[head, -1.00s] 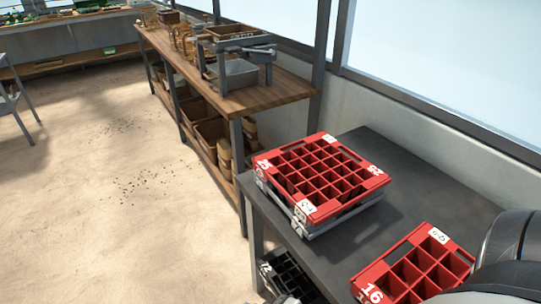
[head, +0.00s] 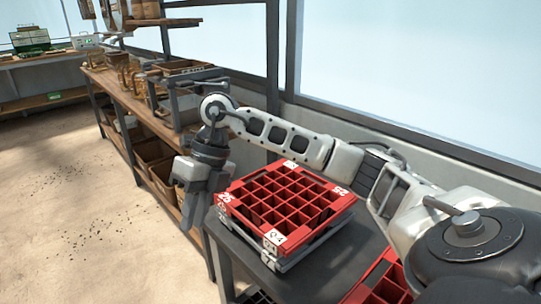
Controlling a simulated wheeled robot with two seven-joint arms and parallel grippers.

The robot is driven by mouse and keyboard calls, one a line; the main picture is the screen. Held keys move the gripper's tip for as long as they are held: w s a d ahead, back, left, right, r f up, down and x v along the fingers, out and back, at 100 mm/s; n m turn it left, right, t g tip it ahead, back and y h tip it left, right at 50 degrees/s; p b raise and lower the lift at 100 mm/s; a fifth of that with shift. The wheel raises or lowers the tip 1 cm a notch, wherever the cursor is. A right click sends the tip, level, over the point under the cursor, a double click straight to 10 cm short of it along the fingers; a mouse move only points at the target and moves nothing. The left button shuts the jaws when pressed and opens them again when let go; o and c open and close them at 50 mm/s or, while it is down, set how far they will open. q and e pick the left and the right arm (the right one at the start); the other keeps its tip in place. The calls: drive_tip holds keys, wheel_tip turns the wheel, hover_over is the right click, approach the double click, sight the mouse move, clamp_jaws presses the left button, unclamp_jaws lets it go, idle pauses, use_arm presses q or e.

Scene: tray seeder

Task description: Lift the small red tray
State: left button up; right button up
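A red tray (head: 285,202) with a grid of square cells and the number 25 on its corners sits on a grey base on the dark table. A second red tray (head: 380,283), with larger cells, shows only in part at the bottom edge, mostly covered by my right arm. My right gripper (head: 192,218) hangs pointing down just left of the 25 tray, apparently apart from it and holding nothing that I can see. Its finger gap cannot be made out from this angle. My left gripper is out of view.
The dark table (head: 236,250) carries the trays beside the window wall. A wooden shelf bench (head: 118,82) with boxes and a metal stand runs along the wall behind. The sandy floor (head: 70,210) at left is open. A black crate corner (head: 256,297) shows low down.

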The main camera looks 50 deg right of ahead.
drive_tip(key=d+r+m+h, duration=0.1)
drive_tip(key=d+r+h, duration=0.15)
drive_tip(key=d, duration=0.35)
drive_tip(key=d+r+m+h, duration=0.2)
drive_tip(key=d+h, duration=0.1)
drive_tip(key=d, duration=0.4)
drive_tip(key=b, duration=0.2)
hover_over(247, 220)
drive_tip(key=f, duration=0.9)
drive_tip(key=shift+s+d, duration=0.15)
drive_tip(key=shift+s, duration=0.1)
drive_tip(key=shift+w+f+b, duration=0.2)
drive_tip(key=shift+f, duration=1.3)
drive_tip(key=shift+w+f+b, duration=0.15)
drive_tip(key=shift+f, duration=1.35)
clamp_jaws()
